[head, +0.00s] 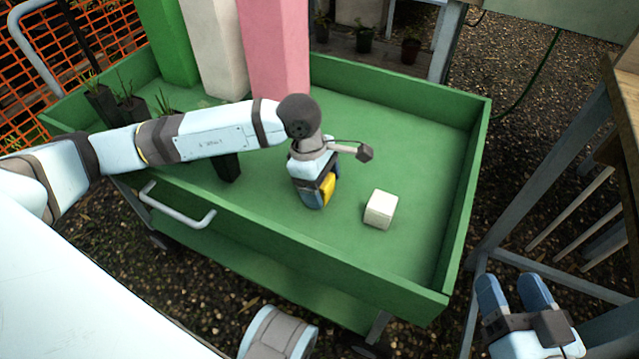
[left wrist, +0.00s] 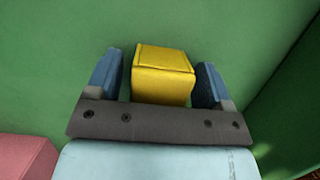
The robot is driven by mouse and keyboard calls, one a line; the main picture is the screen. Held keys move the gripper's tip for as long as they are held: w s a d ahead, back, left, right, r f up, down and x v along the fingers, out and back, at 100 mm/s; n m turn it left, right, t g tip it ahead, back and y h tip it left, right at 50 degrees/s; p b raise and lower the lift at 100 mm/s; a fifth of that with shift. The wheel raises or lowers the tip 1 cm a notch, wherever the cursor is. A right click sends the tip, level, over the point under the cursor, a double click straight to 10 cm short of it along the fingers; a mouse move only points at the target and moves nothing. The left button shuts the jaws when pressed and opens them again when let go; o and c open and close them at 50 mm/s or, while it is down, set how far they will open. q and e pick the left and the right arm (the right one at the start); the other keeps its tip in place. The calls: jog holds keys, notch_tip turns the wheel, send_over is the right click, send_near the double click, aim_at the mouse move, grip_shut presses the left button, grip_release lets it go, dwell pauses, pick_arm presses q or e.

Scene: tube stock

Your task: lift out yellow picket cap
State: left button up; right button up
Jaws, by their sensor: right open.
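The yellow picket cap (head: 328,188) is a small yellow block on the green floor of the cart, partly hidden by my left gripper in the head view. In the left wrist view the cap (left wrist: 163,85) sits between the two blue fingers. My left gripper (head: 320,198) is low over the cart floor with its fingers on either side of the cap. In the left wrist view the left gripper (left wrist: 162,82) is open, with a visible gap on the cap's left side and a very narrow one on its right. My right gripper (head: 514,290) is open and empty, outside the cart at lower right.
The green cart (head: 462,200) has raised walls all around. A white cube (head: 381,209) lies right of the left gripper. Green (head: 166,42), white (head: 217,50) and pink (head: 276,50) posts stand at the back left, near dark plant pots (head: 102,99).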

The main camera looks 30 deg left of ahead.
pick_arm(q)
jog(key=c, duration=0.8)
jog(key=shift+r, duration=0.1)
